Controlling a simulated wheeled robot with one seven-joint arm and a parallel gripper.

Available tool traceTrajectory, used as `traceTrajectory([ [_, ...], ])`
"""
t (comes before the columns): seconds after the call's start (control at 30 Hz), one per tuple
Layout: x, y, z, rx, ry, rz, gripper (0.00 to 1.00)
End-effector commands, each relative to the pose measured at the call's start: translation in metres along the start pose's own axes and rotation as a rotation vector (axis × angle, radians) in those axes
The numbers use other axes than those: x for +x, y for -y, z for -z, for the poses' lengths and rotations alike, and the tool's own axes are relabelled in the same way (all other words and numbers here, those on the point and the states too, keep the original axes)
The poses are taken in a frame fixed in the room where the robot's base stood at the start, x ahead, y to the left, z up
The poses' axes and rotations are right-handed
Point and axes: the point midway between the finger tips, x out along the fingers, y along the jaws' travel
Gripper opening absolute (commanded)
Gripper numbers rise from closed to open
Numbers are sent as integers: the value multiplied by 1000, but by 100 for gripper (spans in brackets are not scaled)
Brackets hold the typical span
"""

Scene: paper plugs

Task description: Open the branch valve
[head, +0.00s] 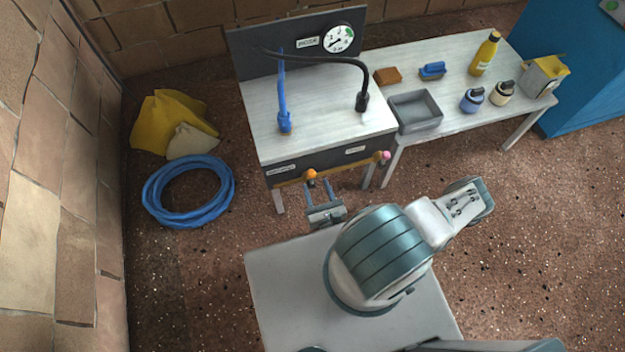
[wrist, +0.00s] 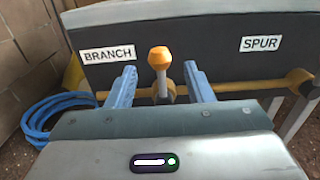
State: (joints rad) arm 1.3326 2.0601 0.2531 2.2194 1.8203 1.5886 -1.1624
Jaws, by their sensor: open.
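The branch valve (wrist: 160,62) has an orange knob on an upright grey stem, set on a yellow pipe below the BRANCH label (wrist: 109,54). In the head view the branch valve's orange knob (head: 311,174) shows at the front of the bench. My gripper (wrist: 162,84) is open, with one blue finger on each side of the stem in the wrist view. Gaps show between the stem and both fingers; contact cannot be seen. In the head view my gripper (head: 319,191) is just in front of the knob.
The spur valve (head: 386,155) with a pink knob is to the right, under the SPUR label (wrist: 261,43). A gauge (head: 338,38) is on the back panel. Blue and black hoses rise from the bench top (head: 310,120). A grey tray (head: 416,112) stands on the side table. A blue hose coil (head: 188,191) lies left.

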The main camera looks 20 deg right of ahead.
Motion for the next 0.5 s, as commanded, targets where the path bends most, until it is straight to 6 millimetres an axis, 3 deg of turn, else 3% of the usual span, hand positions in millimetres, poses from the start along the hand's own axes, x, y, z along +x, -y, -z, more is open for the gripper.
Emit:
traceTrajectory([
  [0.5,12,0,0,-1,0,-1,47],
])
